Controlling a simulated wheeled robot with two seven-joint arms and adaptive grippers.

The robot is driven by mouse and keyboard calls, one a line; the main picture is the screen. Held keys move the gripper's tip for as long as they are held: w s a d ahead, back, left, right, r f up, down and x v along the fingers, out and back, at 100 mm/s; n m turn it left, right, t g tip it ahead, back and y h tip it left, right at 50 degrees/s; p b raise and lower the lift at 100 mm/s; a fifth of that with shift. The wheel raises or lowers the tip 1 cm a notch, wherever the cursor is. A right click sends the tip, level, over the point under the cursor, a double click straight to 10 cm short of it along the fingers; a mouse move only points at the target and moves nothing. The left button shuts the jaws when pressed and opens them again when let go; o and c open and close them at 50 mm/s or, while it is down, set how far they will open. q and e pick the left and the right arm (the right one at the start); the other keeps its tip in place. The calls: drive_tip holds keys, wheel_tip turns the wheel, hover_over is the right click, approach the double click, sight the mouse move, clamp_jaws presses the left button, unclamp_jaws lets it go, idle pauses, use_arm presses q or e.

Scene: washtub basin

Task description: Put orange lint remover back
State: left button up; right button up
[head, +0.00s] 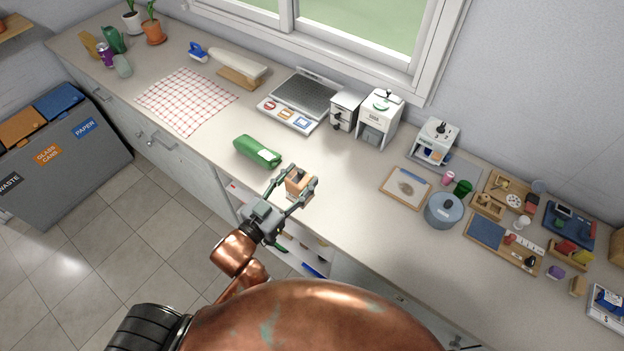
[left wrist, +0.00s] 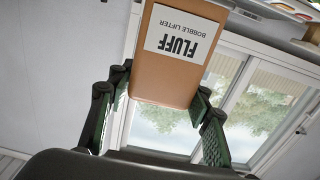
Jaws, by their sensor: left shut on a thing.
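The orange lint remover (head: 298,187) is a tan-orange block with a dark patch near its top in the head view. In the left wrist view it (left wrist: 172,75) fills the upper middle, and its white label reads "FLUFF BOBBLE LIFTER", upside down. My left gripper (head: 295,182) is shut on it, with one finger on each side. It is at the counter's front edge in the head view; whether it touches the counter I cannot tell. My right gripper is not in view.
A green pouch (head: 257,151) lies just behind and left of the gripper. Open storage with several items (head: 302,252) shows below the front edge. A framed board (head: 405,187) and a blue-grey pot (head: 444,210) stand to the right. Counter between is clear.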

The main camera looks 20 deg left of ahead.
use_arm(q)
drive_tip(key=w+f+b, duration=0.1)
drive_tip(key=w+f, duration=0.4)
drive_tip(key=f, duration=0.1)
drive_tip(key=w+f, duration=0.5)
drive_tip(key=w, duration=0.1)
drive_tip(key=shift+w+d+f+b, duration=0.1)
drive_tip(key=shift+d+f+b, duration=0.1)
drive_tip(key=shift+f+b, duration=0.2)
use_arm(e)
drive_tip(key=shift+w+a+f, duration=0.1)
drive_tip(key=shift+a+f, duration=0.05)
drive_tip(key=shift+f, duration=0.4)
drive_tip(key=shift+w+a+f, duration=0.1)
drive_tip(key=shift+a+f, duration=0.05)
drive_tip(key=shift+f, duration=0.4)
use_arm(q)
drive_tip(key=shift+f, duration=0.1)
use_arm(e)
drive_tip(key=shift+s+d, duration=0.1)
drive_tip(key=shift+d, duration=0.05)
use_arm(q)
drive_tip(key=o, duration=1.1)
drive_tip(key=shift+o, duration=0.2)
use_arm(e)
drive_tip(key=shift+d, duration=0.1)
